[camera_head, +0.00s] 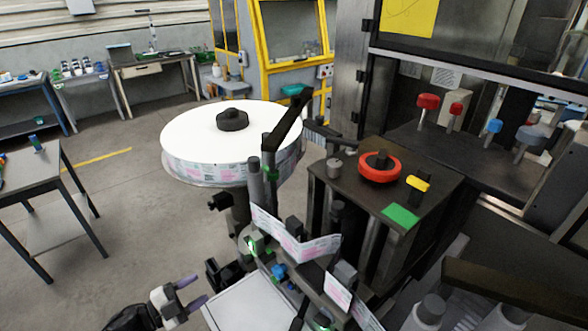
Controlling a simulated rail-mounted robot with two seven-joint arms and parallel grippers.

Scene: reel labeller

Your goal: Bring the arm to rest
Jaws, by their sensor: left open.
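My left gripper (192,292) is at the bottom of the head view, left of the labelling machine. Its two purple-tipped fingers are apart, with nothing visible between them. The arm behind it comes in at the bottom left edge, and most of it is out of frame. My right gripper is not in view.
The labeller's large white label reel (190,130) stands behind and above my gripper. A pale plate (250,305) lies just right of the fingers. A red ring knob (380,167) tops the machine. A grey table (30,170) is at left; the floor between is clear.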

